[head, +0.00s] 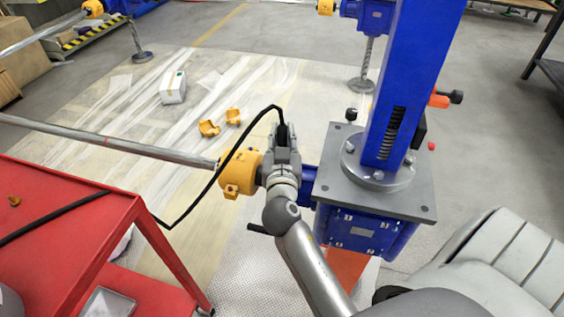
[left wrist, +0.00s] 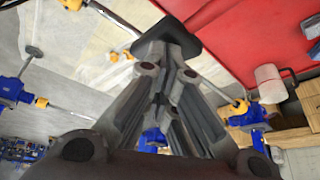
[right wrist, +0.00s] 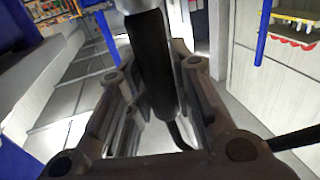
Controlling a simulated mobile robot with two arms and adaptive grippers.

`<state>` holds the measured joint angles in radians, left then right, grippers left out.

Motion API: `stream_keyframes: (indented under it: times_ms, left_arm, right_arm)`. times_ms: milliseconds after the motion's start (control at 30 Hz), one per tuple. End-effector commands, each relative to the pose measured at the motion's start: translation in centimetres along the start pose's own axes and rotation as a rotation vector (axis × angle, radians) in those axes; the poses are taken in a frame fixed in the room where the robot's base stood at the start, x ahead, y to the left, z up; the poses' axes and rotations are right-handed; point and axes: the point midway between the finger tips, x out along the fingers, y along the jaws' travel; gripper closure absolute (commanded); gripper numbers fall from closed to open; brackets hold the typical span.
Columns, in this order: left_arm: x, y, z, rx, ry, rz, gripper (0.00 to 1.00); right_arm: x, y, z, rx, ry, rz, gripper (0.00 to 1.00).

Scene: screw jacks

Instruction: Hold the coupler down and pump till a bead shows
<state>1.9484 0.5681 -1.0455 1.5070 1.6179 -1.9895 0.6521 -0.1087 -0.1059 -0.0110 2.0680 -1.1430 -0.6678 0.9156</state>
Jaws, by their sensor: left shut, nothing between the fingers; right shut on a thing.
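My right gripper (head: 284,140) is shut on the black hose coupler (head: 282,131), beside the blue screw jack (head: 360,225). In the right wrist view the coupler (right wrist: 156,62) stands between the fingers (right wrist: 150,90), with a pale metal part at its top; its contact with a fitting cannot be made out. The black hose (head: 226,160) loops from it down to the red cart (head: 75,235). My left gripper (left wrist: 168,65) is outside the head view; its wrist view shows the fingers together and empty, by a dark flat block (left wrist: 182,34). I see no grease bead.
A yellow coupling guard (head: 240,172) on a long steel shaft (head: 110,142) lies left of the jack. Yellow half shells (head: 209,128) and a white box (head: 173,87) are on the floor sheet.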

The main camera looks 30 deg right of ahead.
Motion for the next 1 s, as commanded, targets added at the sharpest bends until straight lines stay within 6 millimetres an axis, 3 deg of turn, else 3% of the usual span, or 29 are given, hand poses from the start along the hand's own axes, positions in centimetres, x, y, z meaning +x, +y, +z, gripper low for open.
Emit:
stream_keyframes:
  times_ms: [400,867,1000]
  left_arm:
    - [-4.5,0.0,-1.9,-0.001,0.0,-0.002,1.0]
    - [-5.4,0.0,-2.2,0.0,0.001,0.001,1.0]
    - [-6.4,0.1,-2.7,-0.001,0.002,-0.001,1.0]
  right_arm:
    - [0.0,0.0,0.0,0.0,0.0,0.0,1.0]
    - [0.0,0.0,0.0,0.0,0.001,0.0,1.0]
    - [0.0,0.0,0.0,0.0,0.001,0.0,1.0]
